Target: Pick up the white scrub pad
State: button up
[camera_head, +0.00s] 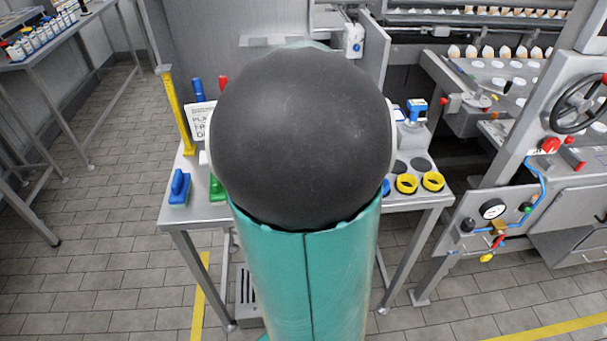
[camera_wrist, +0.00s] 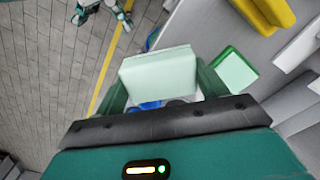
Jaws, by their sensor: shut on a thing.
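My gripper (camera_wrist: 161,82) shows in the wrist view with a green finger on each side of a pale, whitish block, the white scrub pad (camera_wrist: 158,70). The fingers are closed on the pad's two sides. A bit of blue and grey shows just below the pad, between the fingers; I cannot tell what it is. In the head view my own arm covers the middle of the table, so the gripper and the held pad are hidden there.
A green-edged pad (camera_wrist: 236,70) lies close to the right finger. A yellow object (camera_wrist: 266,12) is above it. On the steel table (camera_head: 427,199) are a blue scrubber (camera_head: 179,188), a green one (camera_head: 217,189), yellow rings (camera_head: 406,184) and a sign (camera_head: 200,119).

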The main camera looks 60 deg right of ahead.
jog(key=shift+s+a+r, duration=0.2)
jog(key=shift+s+a, duration=0.15)
jog(key=shift+s, duration=0.15)
jog(key=shift+s+a+r, duration=0.2)
jog(key=shift+s+a, duration=0.1)
jog(key=shift+s, duration=0.2)
jog(key=shift+s+a+r, duration=0.25)
jog(key=shift+s+r, duration=0.05)
jog(key=shift+s, duration=0.4)
jog(key=shift+s+a+r, duration=0.45)
jog(key=shift+s+a, duration=0.1)
jog(key=shift+s, duration=0.25)
jog(key=shift+s+a+r, duration=0.45)
jog(key=shift+s+a, duration=0.05)
jog(key=shift+s, duration=0.3)
jog(key=o, duration=0.5)
jog(key=c, duration=0.4)
